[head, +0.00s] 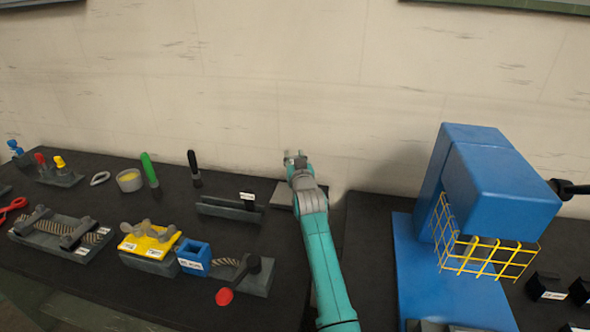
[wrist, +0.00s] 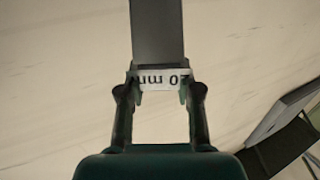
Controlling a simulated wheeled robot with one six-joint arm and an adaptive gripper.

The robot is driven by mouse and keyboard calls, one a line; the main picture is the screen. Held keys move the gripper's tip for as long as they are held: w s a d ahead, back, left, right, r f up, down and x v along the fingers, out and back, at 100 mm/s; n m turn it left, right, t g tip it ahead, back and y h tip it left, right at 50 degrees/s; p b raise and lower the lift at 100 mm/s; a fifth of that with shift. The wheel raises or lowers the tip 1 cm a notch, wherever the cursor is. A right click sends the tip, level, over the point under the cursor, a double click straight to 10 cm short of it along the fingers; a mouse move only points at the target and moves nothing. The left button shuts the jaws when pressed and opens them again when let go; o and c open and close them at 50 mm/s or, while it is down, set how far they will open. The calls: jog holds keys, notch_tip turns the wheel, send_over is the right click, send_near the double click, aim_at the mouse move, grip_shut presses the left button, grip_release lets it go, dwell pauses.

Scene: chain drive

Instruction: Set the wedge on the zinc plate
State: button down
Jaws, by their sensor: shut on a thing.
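My gripper (wrist: 160,90) is shut on a dark grey bar-like piece, which I take to be the wedge (wrist: 157,35). A white label reading "20 mm" upside down sits on it between the fingertips. In the head view my gripper (head: 295,157) is raised in front of the wall, and the wedge cannot be made out there. A flat grey plate, likely the zinc plate (head: 283,196), lies at the back right of the left table, partly hidden by my arm. A grey plate edge also shows at the right of the wrist view (wrist: 283,112). The wedge is apart from it.
A dark slotted rack (head: 228,211) with a labelled piece stands left of the plate. A yellow block (head: 150,240), a blue box (head: 194,257) and a red knob (head: 224,297) are nearer. A blue machine (head: 495,190) with a yellow cage stands right.

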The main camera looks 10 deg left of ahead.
jog(key=shift+f, duration=1.7)
jog(key=shift+f, duration=0.1)
jog(key=c, duration=0.8)
grip_release()
jog(key=shift+f, duration=0.2)
